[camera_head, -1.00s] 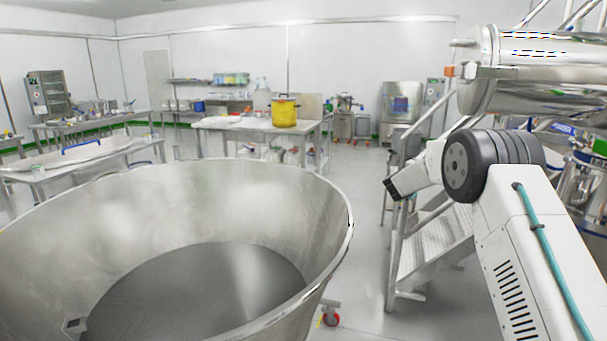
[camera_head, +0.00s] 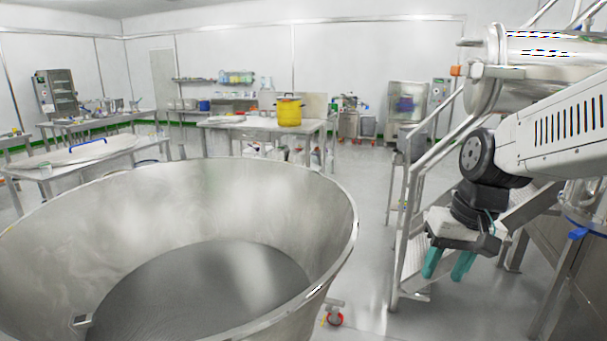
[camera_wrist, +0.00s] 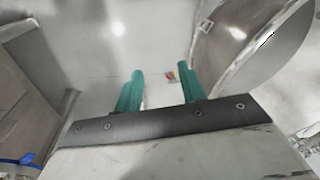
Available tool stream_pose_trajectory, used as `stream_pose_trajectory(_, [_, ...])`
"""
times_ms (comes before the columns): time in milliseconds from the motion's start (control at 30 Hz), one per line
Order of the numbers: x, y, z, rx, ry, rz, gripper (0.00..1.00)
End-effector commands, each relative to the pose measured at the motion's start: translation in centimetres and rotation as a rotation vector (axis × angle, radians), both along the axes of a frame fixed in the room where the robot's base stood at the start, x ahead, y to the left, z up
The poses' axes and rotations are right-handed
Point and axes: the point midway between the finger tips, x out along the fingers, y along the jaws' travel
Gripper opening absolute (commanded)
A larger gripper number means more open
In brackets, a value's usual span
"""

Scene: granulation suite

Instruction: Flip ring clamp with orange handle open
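The orange handle (camera_head: 456,70) is a small block at the left edge of the ring clamp (camera_head: 487,72), which sits around the end of the steel cylinder at the upper right of the head view. My gripper (camera_head: 449,265) hangs below and to the left of it, with its teal fingers pointing down. The handle is not in the wrist view. The clamp is well apart from my gripper. Whether the clamp is closed is too small to tell.
Metal stairs with a railing (camera_head: 403,220) stand just behind my gripper. A table with a yellow pot (camera_head: 289,111) is farther back. Clear floor (camera_head: 370,200) lies between bowl and stairs.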

Motion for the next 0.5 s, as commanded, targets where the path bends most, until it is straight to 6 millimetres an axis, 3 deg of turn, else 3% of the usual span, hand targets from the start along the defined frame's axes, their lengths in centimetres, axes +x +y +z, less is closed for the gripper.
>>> stream_pose_trajectory(33, [-3.4, -0.3, 0.3, -0.02, 0.039, 0.008, 0.4])
stream_pose_trajectory(100, [-7.6, -0.8, 0.3, -0.052, 0.096, 0.016, 0.4])
stream_pose_trajectory(233, [-13.9, -1.7, 0.3, -0.108, 0.143, 0.033, 0.4])
stream_pose_trajectory(333, [-16.5, -2.2, 0.3, -0.134, 0.11, 0.043, 0.4])
stream_pose_trajectory(500, [-17.9, -2.1, 1.3, -0.138, 0.027, 0.043, 0.4])
